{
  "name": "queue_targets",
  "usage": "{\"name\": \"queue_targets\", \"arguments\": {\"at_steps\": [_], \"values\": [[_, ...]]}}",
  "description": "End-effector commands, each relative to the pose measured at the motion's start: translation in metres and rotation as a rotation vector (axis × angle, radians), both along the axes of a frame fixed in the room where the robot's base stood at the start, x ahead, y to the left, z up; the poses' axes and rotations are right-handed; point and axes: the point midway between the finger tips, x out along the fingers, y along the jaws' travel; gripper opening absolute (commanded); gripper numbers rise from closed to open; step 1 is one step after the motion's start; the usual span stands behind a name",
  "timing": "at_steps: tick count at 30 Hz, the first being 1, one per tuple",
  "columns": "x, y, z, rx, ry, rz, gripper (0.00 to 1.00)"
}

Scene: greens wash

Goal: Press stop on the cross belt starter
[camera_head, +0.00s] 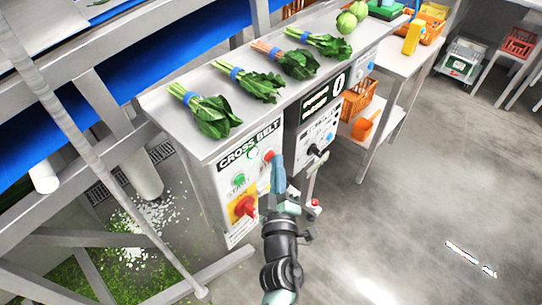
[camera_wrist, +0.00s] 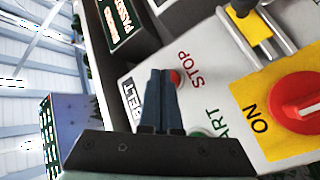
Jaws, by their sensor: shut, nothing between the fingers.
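The cross belt starter (camera_head: 224,176) is a pale panel headed "CROSS BELT" on the front of the steel bench. Its red stop button (camera_head: 268,156) sits at the upper right; in the wrist view the red stop button (camera_wrist: 176,78) shows beside the "STOP" label. The green start button (camera_head: 238,180) is lower left; in the wrist view it is mostly hidden behind my fingers. My gripper (camera_head: 277,158) is shut and empty. In the wrist view its fingertips (camera_wrist: 161,73) overlap the stop button's edge; I cannot tell whether they touch it.
A red rotary switch (camera_head: 243,207) on a yellow plate marked "ON" is below the buttons. A second panel with a black knob (camera_head: 313,149) and a display (camera_head: 323,97) stands to the right. Bunches of greens (camera_head: 211,113) lie on the bench.

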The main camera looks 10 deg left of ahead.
Motion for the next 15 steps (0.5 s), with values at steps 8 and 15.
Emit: {"name": "queue_targets", "arguments": {"at_steps": [8,15], "values": [[0.0021,0.0035,0.0,0.0,-0.001,0.002,0.0],[0.0037,0.006,0.0003,0.001,-0.001,0.003,0.0]]}}
